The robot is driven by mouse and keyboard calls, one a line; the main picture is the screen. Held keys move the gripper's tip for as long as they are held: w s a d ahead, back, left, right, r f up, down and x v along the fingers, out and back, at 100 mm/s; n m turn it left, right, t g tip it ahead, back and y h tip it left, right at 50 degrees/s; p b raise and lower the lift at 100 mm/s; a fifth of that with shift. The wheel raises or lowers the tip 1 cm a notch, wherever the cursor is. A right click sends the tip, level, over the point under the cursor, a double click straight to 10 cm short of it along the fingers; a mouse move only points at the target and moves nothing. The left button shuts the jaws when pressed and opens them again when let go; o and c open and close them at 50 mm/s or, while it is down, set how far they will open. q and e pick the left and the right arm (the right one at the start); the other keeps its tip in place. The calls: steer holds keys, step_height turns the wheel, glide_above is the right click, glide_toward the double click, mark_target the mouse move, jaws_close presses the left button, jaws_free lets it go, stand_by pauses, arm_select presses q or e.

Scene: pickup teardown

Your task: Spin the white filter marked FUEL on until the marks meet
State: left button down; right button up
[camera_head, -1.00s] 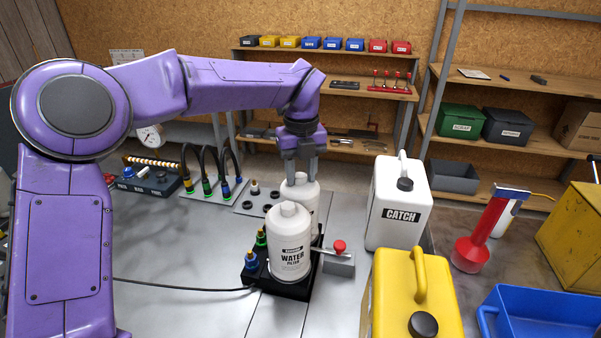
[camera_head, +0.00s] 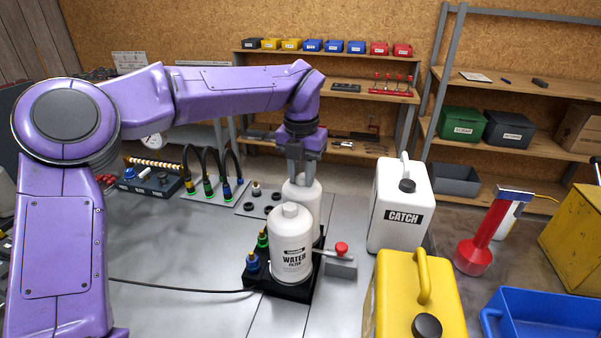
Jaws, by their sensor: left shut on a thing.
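A white filter (camera_head: 312,197) stands behind the white filter marked WATER (camera_head: 292,247) on a black block (camera_head: 282,287). The rear filter's label and any marks are hidden by the WATER filter, so I cannot read FUEL on it. My left gripper (camera_head: 301,178) points straight down and is shut on the top of the rear filter. The WATER filter stands upright in front, apart from the gripper. My right gripper is not in view.
A lever with a red knob (camera_head: 341,248) sits right of the block. A white CATCH jug (camera_head: 400,207), a yellow can (camera_head: 412,300), a red lamp-like tool (camera_head: 480,240) and a blue tray (camera_head: 545,318) stand to the right. Hoses (camera_head: 208,172) rise behind left.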

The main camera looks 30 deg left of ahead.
arm_select(q)
steer(key=m, duration=0.2)
steer(key=f+m, duration=0.1)
steer(key=m, duration=0.1)
steer(key=f+m, duration=0.1)
steer(key=shift+s+f+m+g, duration=0.1)
steer(key=shift+s+m+g, duration=0.2)
steer(key=shift+s+m, duration=0.1)
steer(key=m, duration=0.2)
steer(key=shift+m, duration=0.4)
steer(key=m, duration=0.7)
steer(key=shift+m, duration=0.4)
steer(key=c, duration=0.9)
jaws_free()
steer(key=shift+m, duration=0.3)
steer(key=shift+o, duration=0.3)
steer(key=shift+w+d+r+p, duration=0.1)
steer(key=shift+w+r+p, duration=0.1)
steer(key=shift+r+p, duration=0.4)
steer(key=shift+w+r+p, duration=0.15)
steer(key=shift+r+p, duration=0.25)
steer(key=shift+p, duration=0.4)
steer(key=shift+s+a+r+p, duration=0.1)
steer(key=shift+r+p, duration=0.4)
steer(key=shift+r, duration=0.05)
steer(key=shift+s+a+r+p, duration=0.1)
steer(key=shift+r+p, duration=0.4)
steer(key=shift+w+f, duration=0.1)
steer(key=shift+w, duration=0.1)
